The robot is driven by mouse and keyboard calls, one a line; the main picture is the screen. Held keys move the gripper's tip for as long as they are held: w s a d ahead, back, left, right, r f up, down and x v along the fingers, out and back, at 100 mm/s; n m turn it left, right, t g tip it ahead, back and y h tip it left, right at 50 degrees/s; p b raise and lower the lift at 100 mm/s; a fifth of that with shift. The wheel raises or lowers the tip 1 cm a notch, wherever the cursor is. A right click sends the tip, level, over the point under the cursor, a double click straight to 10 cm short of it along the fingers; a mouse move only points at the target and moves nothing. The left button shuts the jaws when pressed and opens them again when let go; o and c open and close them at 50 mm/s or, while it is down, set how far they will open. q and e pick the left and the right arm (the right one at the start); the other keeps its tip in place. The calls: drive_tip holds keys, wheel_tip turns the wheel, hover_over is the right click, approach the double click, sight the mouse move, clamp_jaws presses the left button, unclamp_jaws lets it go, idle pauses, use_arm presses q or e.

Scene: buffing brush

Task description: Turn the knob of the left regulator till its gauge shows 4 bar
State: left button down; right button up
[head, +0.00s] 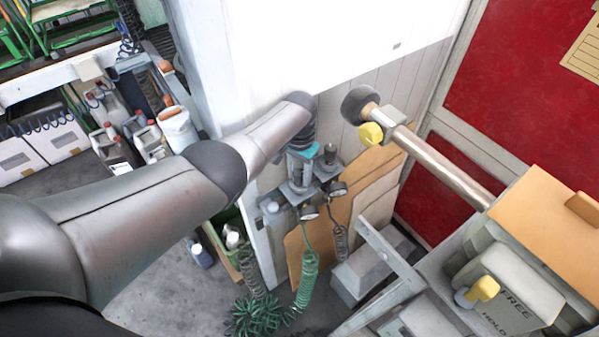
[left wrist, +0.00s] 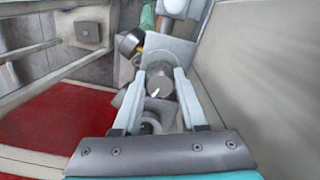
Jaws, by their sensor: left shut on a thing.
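Two regulators hang on the post below my left arm. The left regulator's gauge (head: 309,212) and the right regulator's gauge (head: 338,188) are small and tilted, and I cannot read either dial. My left gripper (head: 301,180) points down over the left regulator, and its fingers hide the knob in the head view. In the left wrist view, the left gripper is shut on a grey round knob (left wrist: 160,82) with a white mark, one finger on each side. The right regulator's knob (head: 329,153) stands free just right of the gripper. My right gripper is not in view.
A green coiled hose (head: 308,280) hangs below the regulators. Brown boards (head: 375,185) lean behind. A white container (head: 178,130) stands left, past my arm.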

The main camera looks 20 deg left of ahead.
sight(300, 172)
use_arm(q)
drive_tip(key=shift+m, duration=1.5)
drive_tip(key=shift+r, duration=0.1)
drive_tip(key=shift+c, duration=2.2)
unclamp_jaws()
drive_tip(key=shift+r, duration=0.3)
wheel_tip(300, 172, up, 7)
drive_tip(key=p, duration=0.3)
drive_tip(key=shift+r+p, duration=0.1)
drive_tip(key=shift+p, duration=0.25)
wheel_tip(300, 172, up, 7)
drive_tip(key=shift+r+p, duration=0.2)
drive_tip(key=shift+p, duration=0.2)
